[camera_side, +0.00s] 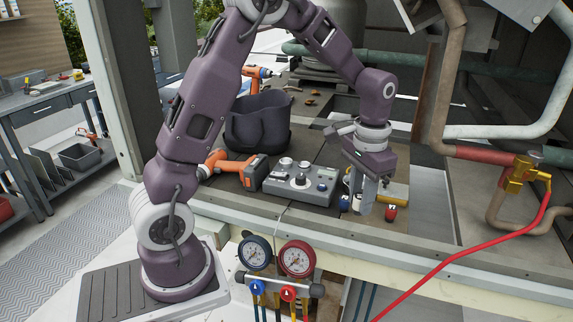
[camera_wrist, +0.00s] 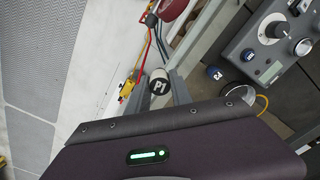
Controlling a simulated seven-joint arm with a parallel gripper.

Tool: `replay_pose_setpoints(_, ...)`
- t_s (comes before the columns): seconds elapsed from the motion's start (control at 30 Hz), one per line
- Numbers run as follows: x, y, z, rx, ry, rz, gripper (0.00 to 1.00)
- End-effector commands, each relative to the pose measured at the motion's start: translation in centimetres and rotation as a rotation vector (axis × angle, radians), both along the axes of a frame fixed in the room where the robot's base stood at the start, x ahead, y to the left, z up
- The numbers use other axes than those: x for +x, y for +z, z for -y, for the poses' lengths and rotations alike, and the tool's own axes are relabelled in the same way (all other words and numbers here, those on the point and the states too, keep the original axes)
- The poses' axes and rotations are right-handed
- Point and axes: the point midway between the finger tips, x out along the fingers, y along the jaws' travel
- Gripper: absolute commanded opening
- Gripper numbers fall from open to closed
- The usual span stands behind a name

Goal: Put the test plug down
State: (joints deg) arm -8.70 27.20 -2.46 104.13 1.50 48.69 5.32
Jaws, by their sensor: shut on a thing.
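My gripper (camera_side: 362,206) points down over the right part of the work deck, near its front edge. Its two fingers are shut on the test plug (camera_wrist: 159,83), a round piece with a black face marked P1 and a pale rim, seen between the fingertips in the wrist view. In the side view the fingers hide most of the plug, and I cannot tell whether its lower end touches anything. A blue-capped piece (camera_wrist: 214,72) with a similar mark sits apart from the fingers, beside the grey test box (camera_side: 302,184).
A red-capped piece (camera_side: 391,212) and a yellow cylinder (camera_side: 397,190) are close to the fingers. Gauges (camera_side: 297,258) hang at the front edge. A red hose (camera_side: 460,252) crosses at right.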

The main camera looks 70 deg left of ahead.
Motion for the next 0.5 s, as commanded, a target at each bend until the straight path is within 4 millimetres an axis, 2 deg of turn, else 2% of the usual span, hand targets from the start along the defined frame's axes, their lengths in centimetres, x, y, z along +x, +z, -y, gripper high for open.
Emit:
replay_pose_setpoints(0.37, 0.1, 0.0, -0.2, 0.000, 0.002, 0.000, 0.00)
replay_pose_setpoints(0.5, 1.1, 0.3, -2.4, 0.000, 0.097, 0.002, 0.00)
